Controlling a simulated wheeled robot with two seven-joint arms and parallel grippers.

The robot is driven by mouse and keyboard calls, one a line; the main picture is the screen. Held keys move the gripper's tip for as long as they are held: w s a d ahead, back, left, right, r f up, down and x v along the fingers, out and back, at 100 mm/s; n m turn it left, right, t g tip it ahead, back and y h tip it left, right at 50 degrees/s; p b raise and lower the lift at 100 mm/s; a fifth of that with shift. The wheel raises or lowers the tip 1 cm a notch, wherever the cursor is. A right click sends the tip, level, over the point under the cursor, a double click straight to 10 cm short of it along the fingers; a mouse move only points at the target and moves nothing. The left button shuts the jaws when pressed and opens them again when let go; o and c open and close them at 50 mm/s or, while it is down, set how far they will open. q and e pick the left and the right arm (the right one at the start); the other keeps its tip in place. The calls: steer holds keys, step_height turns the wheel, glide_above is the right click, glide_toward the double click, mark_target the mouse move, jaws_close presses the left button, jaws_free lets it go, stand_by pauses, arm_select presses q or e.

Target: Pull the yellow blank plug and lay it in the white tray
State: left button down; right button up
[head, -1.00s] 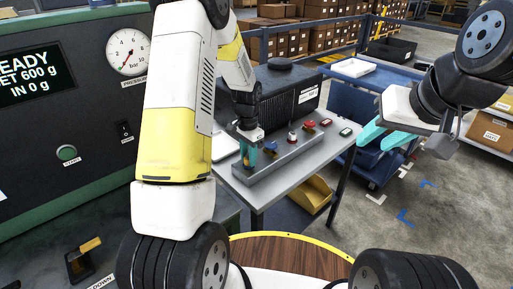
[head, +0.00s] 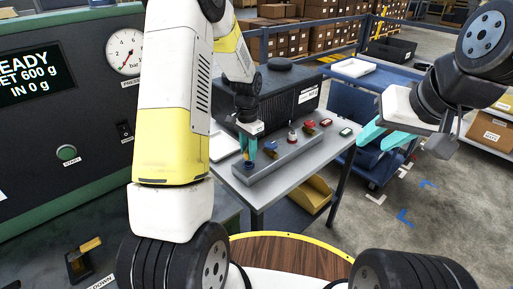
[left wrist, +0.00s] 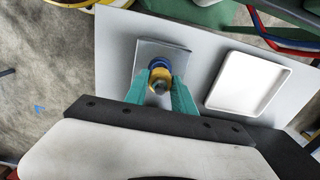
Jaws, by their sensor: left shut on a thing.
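The yellow blank plug (left wrist: 159,84) sits between the teal fingers of my left gripper (left wrist: 160,95) in the left wrist view, with blue parts around it. My left gripper (head: 247,153) is shut on the plug at the near left end of the grey connector strip (head: 285,157). Whether the plug is clear of its socket I cannot tell. The white tray (left wrist: 212,99) lies empty beside the strip; in the head view the tray (head: 222,148) is partly hidden behind my left arm. My right gripper (head: 388,137) is open and empty, off the bench's right side.
A yellow bin (head: 307,195) hangs below the bench. A dark panel with a gauge (head: 127,51) stands left.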

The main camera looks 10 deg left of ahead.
arm_select(q)
steer(key=shift+r, duration=1.6)
steer(key=shift+s, duration=0.1)
